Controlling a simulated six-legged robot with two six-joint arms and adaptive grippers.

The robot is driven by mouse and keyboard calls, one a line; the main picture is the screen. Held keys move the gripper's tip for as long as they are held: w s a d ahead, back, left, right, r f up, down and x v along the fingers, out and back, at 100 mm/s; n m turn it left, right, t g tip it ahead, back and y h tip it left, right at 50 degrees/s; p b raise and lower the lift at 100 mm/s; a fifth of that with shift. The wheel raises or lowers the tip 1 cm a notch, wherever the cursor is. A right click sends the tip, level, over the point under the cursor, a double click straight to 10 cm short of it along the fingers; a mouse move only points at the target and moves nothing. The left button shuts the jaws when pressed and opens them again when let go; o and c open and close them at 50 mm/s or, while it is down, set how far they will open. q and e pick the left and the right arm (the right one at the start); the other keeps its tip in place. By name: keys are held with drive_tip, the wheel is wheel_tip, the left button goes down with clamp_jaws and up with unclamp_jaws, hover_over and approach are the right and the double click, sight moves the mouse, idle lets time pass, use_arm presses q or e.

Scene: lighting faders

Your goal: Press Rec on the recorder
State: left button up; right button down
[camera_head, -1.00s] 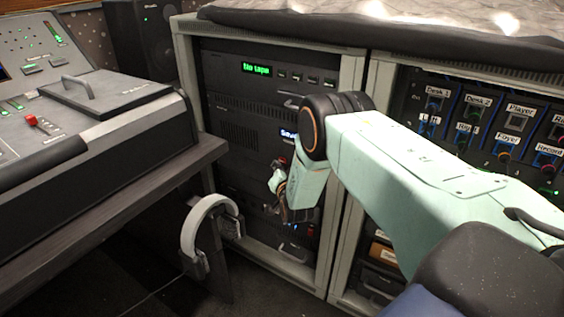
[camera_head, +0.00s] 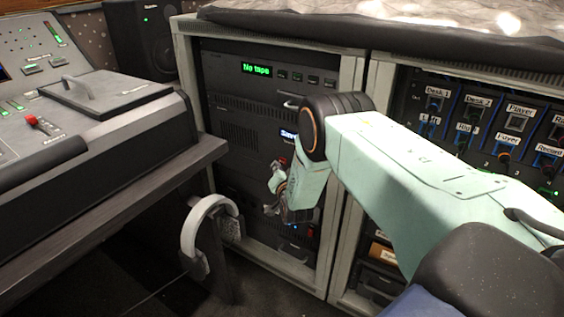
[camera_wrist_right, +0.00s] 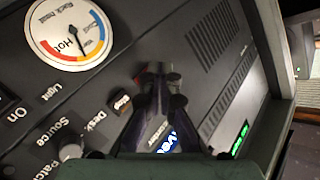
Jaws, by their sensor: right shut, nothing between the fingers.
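The recorder is a dark rack unit with a small blue display (camera_head: 289,134), partly hidden behind my right arm in the head view. In the right wrist view, its lit blue text (camera_wrist_right: 172,141) and the end of a "Recorder" label (camera_wrist_right: 157,130) show beside the fingers. A small pale-labelled control (camera_wrist_right: 121,102) lies left of the fingers; its wording is too blurred to read. My right gripper (camera_head: 272,208) is shut and empty, in front of the rack. In the wrist view its closed fingertips (camera_wrist_right: 159,76) are close to the panel; contact cannot be told. My left gripper is out of view.
Above the recorder a unit shows "No tape" in green (camera_head: 256,69). A round dial (camera_wrist_right: 70,34) sits on a neighbouring panel. Headphones (camera_head: 205,215) hang from the desk edge on the left. A patch panel (camera_head: 508,140) stands on the right.

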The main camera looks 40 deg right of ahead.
drive_tip(key=shift+d, duration=0.15)
drive_tip(key=shift+w+d+b, duration=0.2)
drive_tip(key=shift+d+b, duration=0.05)
drive_tip(key=shift+b, duration=0.05)
drive_tip(key=shift+w+d, duration=0.1)
drive_tip(key=shift+d, duration=0.2)
idle(0.7)
drive_tip(key=shift+a, duration=0.15)
drive_tip(key=shift+s+a, duration=0.3)
drive_tip(key=shift+a, duration=0.25)
drive_tip(key=a, duration=0.1)
drive_tip(key=s+a+p, duration=0.1)
drive_tip(key=a, duration=0.1)
drive_tip(key=s+a+p, duration=0.1)
drive_tip(key=shift+a, duration=0.35)
idle(1.0)
